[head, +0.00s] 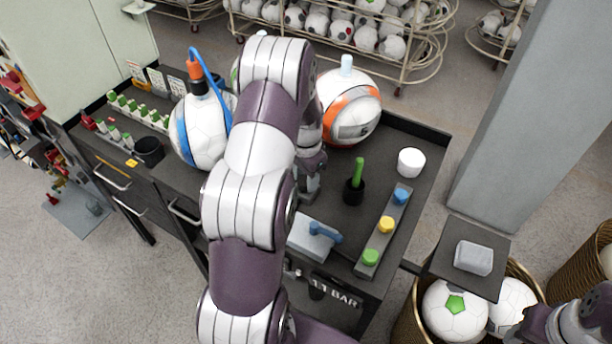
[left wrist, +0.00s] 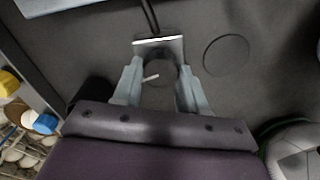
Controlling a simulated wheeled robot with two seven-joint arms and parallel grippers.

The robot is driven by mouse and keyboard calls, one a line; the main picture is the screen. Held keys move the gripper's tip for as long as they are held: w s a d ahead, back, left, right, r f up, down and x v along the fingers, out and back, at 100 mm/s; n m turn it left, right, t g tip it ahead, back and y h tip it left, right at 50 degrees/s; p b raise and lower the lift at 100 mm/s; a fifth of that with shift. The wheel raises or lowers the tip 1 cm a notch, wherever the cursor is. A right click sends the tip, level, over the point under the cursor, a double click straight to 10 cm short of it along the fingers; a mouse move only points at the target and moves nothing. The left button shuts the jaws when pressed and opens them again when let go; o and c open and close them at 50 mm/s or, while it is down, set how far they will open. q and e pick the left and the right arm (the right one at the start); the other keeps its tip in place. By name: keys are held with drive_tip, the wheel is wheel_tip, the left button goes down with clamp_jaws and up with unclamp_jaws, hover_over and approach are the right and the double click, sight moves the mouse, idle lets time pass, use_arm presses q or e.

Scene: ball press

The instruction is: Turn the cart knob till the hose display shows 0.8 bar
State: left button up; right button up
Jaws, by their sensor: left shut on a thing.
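My left gripper (head: 310,186) points down at the cart top (head: 330,220) in the head view. In the left wrist view its two grey fingers (left wrist: 160,84) are on either side of the dark round knob (left wrist: 159,70), shut on it. A short white mark shows on the knob. The knob is hidden behind my arm in the head view. The display (head: 337,293) at the cart's front edge reads 1.1 BAR in white. A thin dark hose or cable (left wrist: 150,16) runs to a pale-edged plate (left wrist: 158,42) beside the knob. My right gripper is out of view.
A white-blue ball (head: 198,133) and a white-orange ball (head: 350,112) stand at the back. A green-handled tool in a black holder (head: 354,190), a white cup (head: 411,162) and a strip with blue, yellow and green knobs (head: 385,230) are on the right. A grey pillar (head: 530,120) stands beyond.

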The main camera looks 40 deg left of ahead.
use_arm(q)
drive_tip(key=shift+n, duration=0.3)
drive_tip(key=n, duration=0.3)
drive_tip(key=shift+n, duration=0.3)
drive_tip(key=n, duration=0.4)
drive_tip(key=shift+n+b, duration=0.3)
drive_tip(key=shift+b, duration=0.05)
drive_tip(key=n, duration=0.4)
drive_tip(key=shift+a, duration=0.1)
drive_tip(key=shift+s+n, duration=0.1)
drive_tip(key=shift+n, duration=2.3)
drive_tip(key=o, duration=1.1)
drive_tip(key=shift+c, duration=0.2)
